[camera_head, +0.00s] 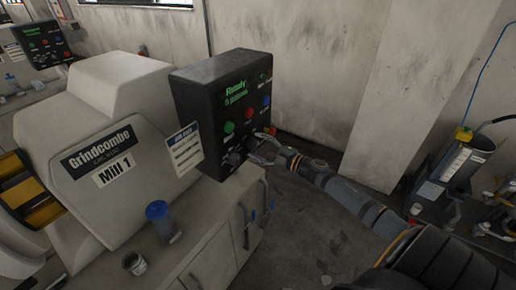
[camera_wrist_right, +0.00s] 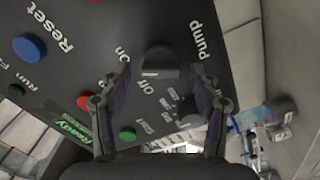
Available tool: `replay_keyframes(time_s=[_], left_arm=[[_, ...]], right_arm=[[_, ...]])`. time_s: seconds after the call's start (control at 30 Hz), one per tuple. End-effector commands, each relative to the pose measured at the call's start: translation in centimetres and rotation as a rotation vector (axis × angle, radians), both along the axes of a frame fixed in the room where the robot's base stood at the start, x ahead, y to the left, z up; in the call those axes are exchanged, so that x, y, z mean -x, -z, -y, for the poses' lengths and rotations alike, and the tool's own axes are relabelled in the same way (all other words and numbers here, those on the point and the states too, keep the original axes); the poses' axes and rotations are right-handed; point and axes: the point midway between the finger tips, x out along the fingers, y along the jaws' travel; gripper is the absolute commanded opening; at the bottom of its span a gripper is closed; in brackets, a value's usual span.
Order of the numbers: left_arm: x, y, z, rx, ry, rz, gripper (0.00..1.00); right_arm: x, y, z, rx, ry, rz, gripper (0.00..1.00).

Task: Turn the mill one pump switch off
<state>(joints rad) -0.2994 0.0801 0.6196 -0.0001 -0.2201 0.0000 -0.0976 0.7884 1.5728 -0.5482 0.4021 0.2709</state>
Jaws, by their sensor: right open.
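The mill one pump switch (camera_wrist_right: 160,62) is a dark knob on the black control box (camera_head: 215,95) of Mill 1 (camera_head: 105,170). In the right wrist view it has the words Pump, On and Off around it. I cannot tell which word it points at. My right gripper (camera_head: 262,140) is open at the lower right of the panel. In the wrist view its two fingers (camera_wrist_right: 160,75) stand on either side of the switch, with gaps between. In the head view the gripper largely hides the switch. My left gripper is not in view.
Near the switch are a blue Reset button (camera_wrist_right: 29,47), a red button (camera_wrist_right: 82,102), a green button (camera_wrist_right: 127,134) and another dark knob (camera_wrist_right: 190,121). A blue-lidded jar (camera_head: 157,212) and an open can (camera_head: 134,264) stand on the mill's ledge. Equipment (camera_head: 465,160) stands at the right.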

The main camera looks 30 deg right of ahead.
Motion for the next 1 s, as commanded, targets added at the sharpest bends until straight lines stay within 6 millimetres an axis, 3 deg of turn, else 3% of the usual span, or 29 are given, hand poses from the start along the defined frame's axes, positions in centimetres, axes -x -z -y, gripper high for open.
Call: replay_keyframes(time_s=[0.37, 0.8, 1.0], left_arm=[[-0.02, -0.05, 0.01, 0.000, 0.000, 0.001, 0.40], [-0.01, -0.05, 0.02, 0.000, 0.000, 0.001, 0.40], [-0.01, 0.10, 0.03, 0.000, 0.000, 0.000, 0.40]], right_arm=[[-0.49, 0.04, -0.27, 0.000, -0.001, -0.002, 0.62], [-0.47, 0.07, -0.26, 0.001, -0.002, -0.002, 0.08], [-0.46, 0.15, -0.26, 0.017, -0.001, 0.004, 0.08]])
